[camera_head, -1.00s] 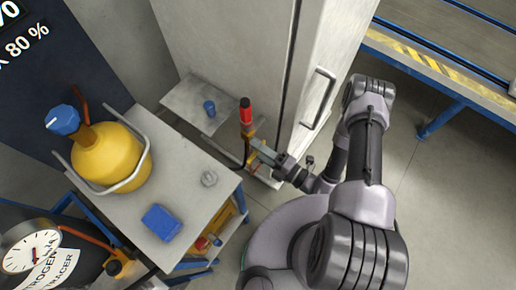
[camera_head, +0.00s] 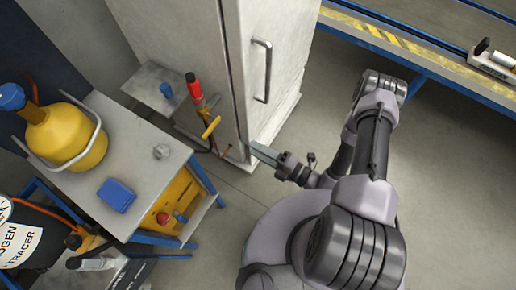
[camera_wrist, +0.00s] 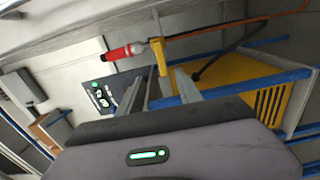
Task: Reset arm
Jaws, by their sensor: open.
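My arm reaches over my round base in the head view. My gripper (camera_head: 264,153) is open and appears empty, in front of the lower edge of the pale cabinet (camera_head: 274,50). Its two parallel fingers also show in the wrist view (camera_wrist: 163,92). The red-handled tool (camera_head: 193,88) stands upright left of the cabinet door, with a yellow part (camera_head: 211,127) below it. My gripper is to the right of this tool and apart from it. In the wrist view the red handle (camera_wrist: 125,52) lies sideways beyond the fingers.
A blue-framed bench (camera_head: 420,60) runs along the upper right. Floor at right is clear.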

